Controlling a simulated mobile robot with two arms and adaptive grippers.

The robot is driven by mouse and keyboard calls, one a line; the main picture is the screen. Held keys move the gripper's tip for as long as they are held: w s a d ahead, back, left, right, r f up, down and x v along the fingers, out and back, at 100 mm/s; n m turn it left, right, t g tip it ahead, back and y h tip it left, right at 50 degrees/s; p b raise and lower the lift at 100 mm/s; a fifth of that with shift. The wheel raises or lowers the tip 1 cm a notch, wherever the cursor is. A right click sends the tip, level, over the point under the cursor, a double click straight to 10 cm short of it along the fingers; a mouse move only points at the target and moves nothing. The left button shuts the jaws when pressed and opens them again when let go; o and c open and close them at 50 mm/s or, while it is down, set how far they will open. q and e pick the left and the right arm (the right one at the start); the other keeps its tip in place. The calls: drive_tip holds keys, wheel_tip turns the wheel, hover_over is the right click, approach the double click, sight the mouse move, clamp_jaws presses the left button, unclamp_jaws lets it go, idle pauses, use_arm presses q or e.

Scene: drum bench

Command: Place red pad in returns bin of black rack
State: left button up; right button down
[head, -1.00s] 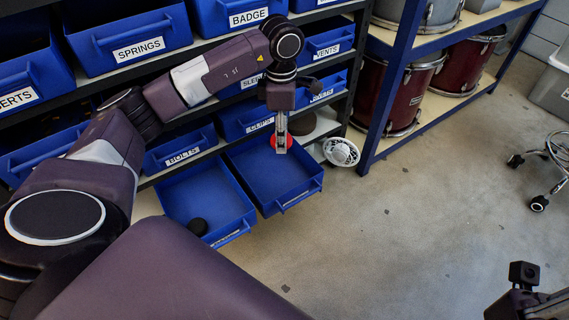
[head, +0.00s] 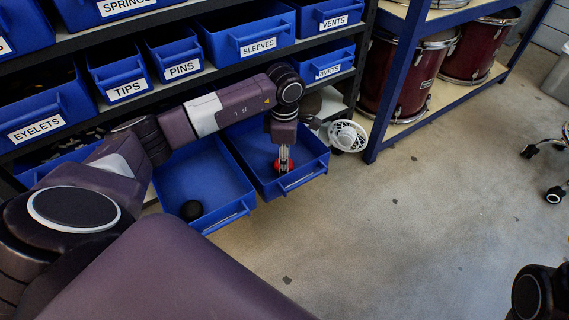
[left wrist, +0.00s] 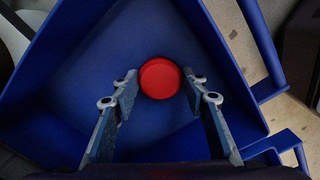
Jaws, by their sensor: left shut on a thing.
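The red pad (head: 277,166) is a round disc held at the tips of my left gripper (head: 284,168). In the left wrist view, the red pad (left wrist: 159,78) sits between the two fingertips of the left gripper (left wrist: 159,88), which is shut on it. Pad and gripper are within the outline of the right pulled-out blue bin (head: 256,158) of the black rack (head: 75,43). The bin's blue floor (left wrist: 85,75) lies behind the pad; whether the pad touches it I cannot tell. The label on this bin's front is too small to read. My right gripper is out of sight.
A white round slotted object (head: 347,136) stands to the right, near the blue shelf post (head: 386,80). The floor (head: 400,220) in front is clear.

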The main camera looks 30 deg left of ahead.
use_arm(q)
drive_tip(key=shift+f, duration=0.15)
drive_tip(key=shift+f, duration=0.1)
drive_tip(key=o, duration=1.1)
drive_tip(key=shift+o, duration=0.2)
